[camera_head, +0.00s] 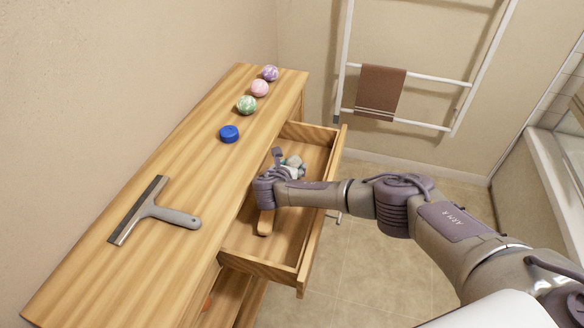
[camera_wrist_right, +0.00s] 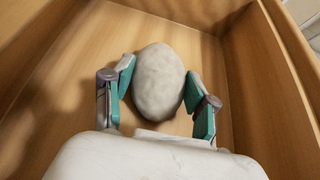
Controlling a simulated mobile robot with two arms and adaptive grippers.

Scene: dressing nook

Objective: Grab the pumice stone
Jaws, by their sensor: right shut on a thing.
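The pumice stone (camera_wrist_right: 158,82) is a pale grey, rounded oval in the right wrist view. It is inside the open wooden drawer (camera_head: 257,264), close to the drawer's floor. My right gripper (camera_wrist_right: 158,88) has one teal-padded finger on each side of the stone and is shut on it. In the head view the right gripper (camera_head: 292,163) reaches down into the drawer, and the stone is mostly hidden there by the gripper and wrist. My left gripper is not in view.
A squeegee (camera_head: 178,216), a blue round item (camera_head: 229,133) and green, pink and purple balls (camera_head: 246,104) lie on the wooden dresser top (camera_head: 90,270). A wooden-handled item (camera_head: 265,222) lies in the drawer. A towel rack (camera_head: 432,78) stands at the back.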

